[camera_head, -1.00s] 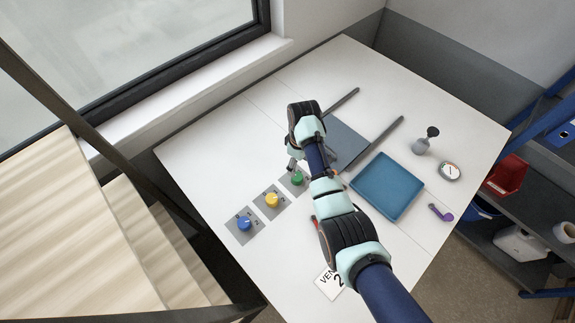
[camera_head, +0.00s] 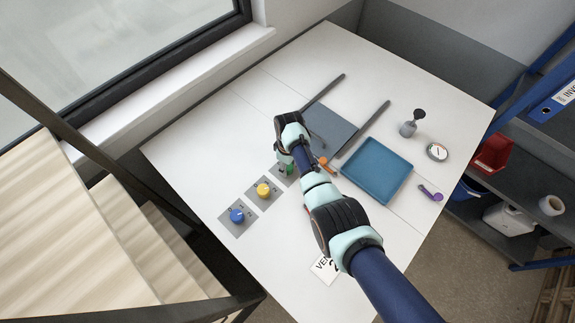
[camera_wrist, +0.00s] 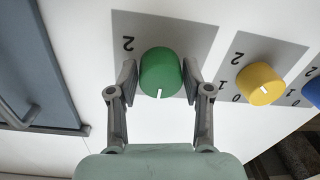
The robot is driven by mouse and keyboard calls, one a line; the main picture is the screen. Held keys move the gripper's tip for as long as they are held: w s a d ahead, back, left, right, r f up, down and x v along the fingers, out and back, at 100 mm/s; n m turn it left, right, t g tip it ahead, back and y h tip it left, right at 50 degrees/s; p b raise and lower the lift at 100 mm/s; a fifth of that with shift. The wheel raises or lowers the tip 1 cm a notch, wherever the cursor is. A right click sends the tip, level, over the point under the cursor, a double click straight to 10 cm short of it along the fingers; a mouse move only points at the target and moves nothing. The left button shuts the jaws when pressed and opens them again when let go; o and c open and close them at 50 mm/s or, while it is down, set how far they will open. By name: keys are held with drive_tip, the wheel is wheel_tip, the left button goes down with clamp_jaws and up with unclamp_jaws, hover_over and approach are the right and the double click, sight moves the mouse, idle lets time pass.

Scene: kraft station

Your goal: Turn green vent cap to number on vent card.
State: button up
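The green vent cap (camera_wrist: 160,72) is a round knob on a grey plate (camera_wrist: 190,32) with a dark 2 printed at its upper left in the wrist view. Its white pointer line faces the bottom of that picture. My gripper (camera_wrist: 158,68) has one finger on each side of the cap, with a narrow gap on the left; contact on the right is unclear. In the head view the cap (camera_head: 290,169) is partly hidden by my gripper (camera_head: 284,160). The vent card (camera_head: 323,269) lies on the table, its number mostly covered by my arm now; an earlier frame shows a 2.
A yellow knob (camera_head: 263,190) and a blue knob (camera_head: 237,215) stand on similar plates beside the green one. A grey-blue panel (camera_head: 328,128) between two dark bars and a teal tray (camera_head: 376,171) lie nearby. A gauge (camera_head: 437,152) stands farther right.

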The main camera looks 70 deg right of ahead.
drive_tip(key=c, duration=0.6)
drive_tip(key=shift+m, duration=0.4)
drive_tip(key=m, duration=0.4)
drive_tip(key=shift+m+p, duration=0.3)
drive_tip(key=shift+p, duration=0.05)
drive_tip(key=m, duration=0.5)
drive_tip(key=shift+m+p, duration=0.3)
drive_tip(key=shift+p, duration=0.05)
drive_tip(key=m, duration=1.2)
drive_tip(key=shift+m+h+p, duration=0.3)
drive_tip(key=shift+m+p, duration=0.1)
